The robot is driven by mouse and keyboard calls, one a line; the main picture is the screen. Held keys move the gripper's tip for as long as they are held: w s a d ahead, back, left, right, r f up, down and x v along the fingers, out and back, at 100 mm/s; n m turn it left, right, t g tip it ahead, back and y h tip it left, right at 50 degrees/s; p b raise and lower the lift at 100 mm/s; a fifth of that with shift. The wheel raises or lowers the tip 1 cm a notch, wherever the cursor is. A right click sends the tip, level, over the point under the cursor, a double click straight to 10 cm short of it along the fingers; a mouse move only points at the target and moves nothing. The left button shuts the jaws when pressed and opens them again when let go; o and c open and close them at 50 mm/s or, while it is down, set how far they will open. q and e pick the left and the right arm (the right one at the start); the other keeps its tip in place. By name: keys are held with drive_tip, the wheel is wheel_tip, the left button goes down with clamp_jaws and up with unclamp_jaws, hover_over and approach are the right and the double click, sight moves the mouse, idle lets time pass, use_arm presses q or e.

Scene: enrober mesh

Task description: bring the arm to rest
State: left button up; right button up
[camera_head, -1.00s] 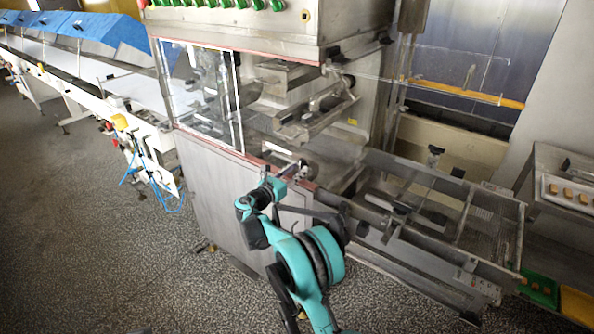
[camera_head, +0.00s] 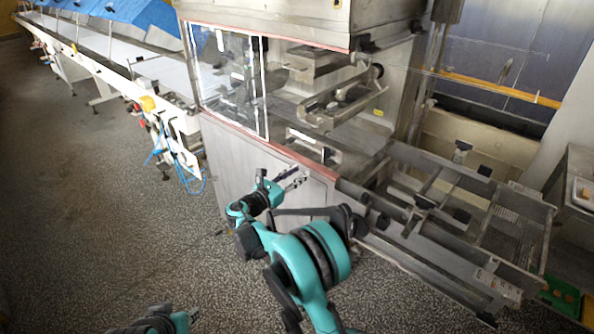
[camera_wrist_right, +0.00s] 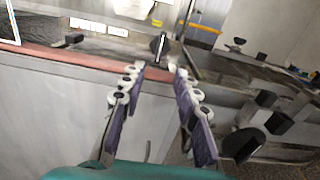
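My right arm is teal and black and reaches up from the bottom of the head view. Its gripper (camera_head: 294,179) is in front of the machine's (camera_head: 262,170) grey lower panel, just below the red-edged ledge. In the right wrist view the gripper's (camera_wrist_right: 158,76) two fingers stand apart with nothing between them, so it is open and empty. A small part of my left arm shows at the bottom left of the head view, its end (camera_head: 184,320) low over the floor. I cannot tell the state of the left gripper's fingers.
A metal frame with a mesh bed (camera_head: 512,222) juts out right of my right arm. A long conveyor (camera_head: 160,78) with blue covers runs along the left. A metal table (camera_head: 580,185) stands at the right edge. Speckled floor (camera_head: 110,225) lies open at the left.

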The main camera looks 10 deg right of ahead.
drive_tip(key=s+d+r+m+g+y, duration=0.2)
drive_tip(key=s+d+m+y, duration=0.1)
drive_tip(key=s+d+m, duration=0.4)
drive_tip(key=s+d+r+m+g+y, duration=0.2)
drive_tip(key=s+m+y, duration=0.15)
drive_tip(key=s, duration=0.55)
drive_tip(key=s+a+f+m+y, duration=0.2)
drive_tip(key=s+m, duration=0.3)
drive_tip(key=s, duration=0.3)
drive_tip(key=s+a+f+m+y, duration=0.1)
drive_tip(key=s+f+m+y, duration=0.1)
drive_tip(key=s+m, duration=0.3)
drive_tip(key=s+a+f+m+y, duration=0.2)
drive_tip(key=s+m, duration=0.3)
drive_tip(key=s, duration=0.6)
drive_tip(key=shift+s+a+y, duration=0.35)
drive_tip(key=shift+y, duration=0.5)
use_arm(q)
drive_tip(key=shift+f, duration=0.15)
use_arm(e)
drive_tip(key=shift+f, duration=0.15)
